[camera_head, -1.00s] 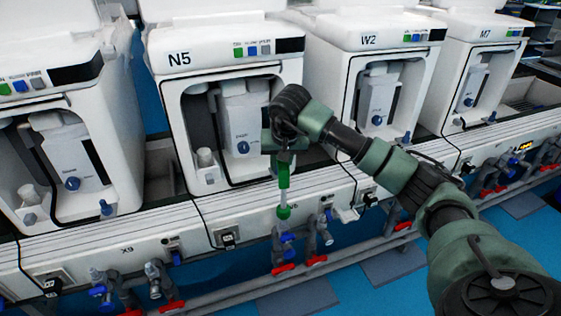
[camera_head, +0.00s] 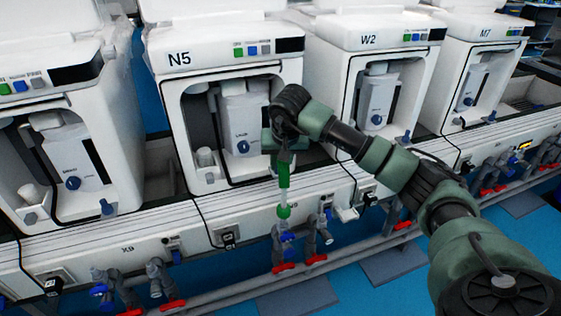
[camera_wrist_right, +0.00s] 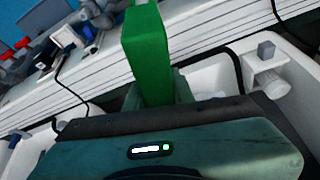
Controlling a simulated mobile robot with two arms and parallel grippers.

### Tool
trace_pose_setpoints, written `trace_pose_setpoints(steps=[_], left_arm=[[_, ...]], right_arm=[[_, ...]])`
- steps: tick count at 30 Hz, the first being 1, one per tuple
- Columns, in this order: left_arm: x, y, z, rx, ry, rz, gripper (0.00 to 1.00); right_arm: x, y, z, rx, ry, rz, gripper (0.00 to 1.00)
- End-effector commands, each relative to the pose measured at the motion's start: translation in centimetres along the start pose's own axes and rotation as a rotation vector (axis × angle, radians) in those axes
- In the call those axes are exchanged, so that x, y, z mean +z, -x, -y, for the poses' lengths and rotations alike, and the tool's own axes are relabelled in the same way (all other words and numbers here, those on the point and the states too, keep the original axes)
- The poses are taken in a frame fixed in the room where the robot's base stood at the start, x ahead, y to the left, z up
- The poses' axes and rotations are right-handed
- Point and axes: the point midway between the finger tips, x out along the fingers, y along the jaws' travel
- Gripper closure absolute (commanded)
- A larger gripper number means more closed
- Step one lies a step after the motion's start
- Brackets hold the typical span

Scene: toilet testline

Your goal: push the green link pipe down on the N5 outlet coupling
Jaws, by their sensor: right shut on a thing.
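The green link pipe (camera_head: 284,174) hangs upright in front of the N5 machine (camera_head: 224,60). It has a green upper part, a paler middle and a green lower end. My right gripper (camera_head: 284,146) is shut on its upper part, which shows as a green block (camera_wrist_right: 147,50) in the right wrist view. The pipe's lower end is just above or touching the blue-and-grey outlet coupling (camera_head: 285,240) below N5; I cannot tell whether it is seated. My left gripper is not in view.
A second valve (camera_head: 310,240) with a red handle stands close to the right of the coupling. The white bench front (camera_head: 150,222) runs behind the pipe. Machine W2 (camera_head: 372,60) stands to the right. A grey pipe rail runs low along the front.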

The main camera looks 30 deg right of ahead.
Motion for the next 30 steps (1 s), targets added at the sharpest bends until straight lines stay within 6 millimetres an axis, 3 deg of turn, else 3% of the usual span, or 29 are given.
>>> trace_pose_setpoints(steps=[30], left_arm=[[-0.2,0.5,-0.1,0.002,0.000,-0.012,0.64]], right_arm=[[0.5,-1.1,-0.1,0.000,0.000,0.000,1.00]])
